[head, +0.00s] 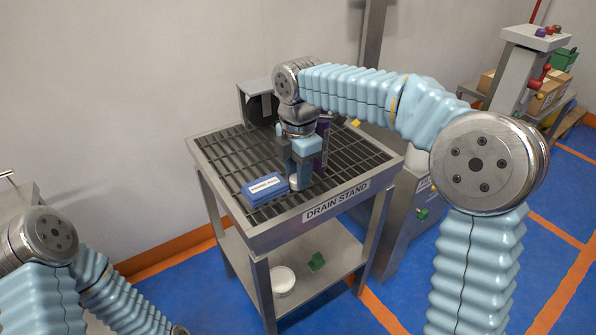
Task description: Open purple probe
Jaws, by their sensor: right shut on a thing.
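My right gripper (301,178) points down over the drain stand, with its two fingers shut around a small pale whitish thing (296,183). The fingers hide most of that thing, so I cannot tell what it is or whether it touches the grate. A dark purple upright thing (323,125) stands just behind and right of the gripper. The gripper partly covers it, and I cannot tell whether it is the purple probe or whether it is open. My left arm shows at the lower left, but its gripper is out of view.
The drain stand (231,206) has a slatted grate. A blue labelled box (265,190) lies left of the gripper. A grey box-like fixture (255,88) stands at the back. A white tub (283,279) and a green piece (316,262) are on the lower shelf.

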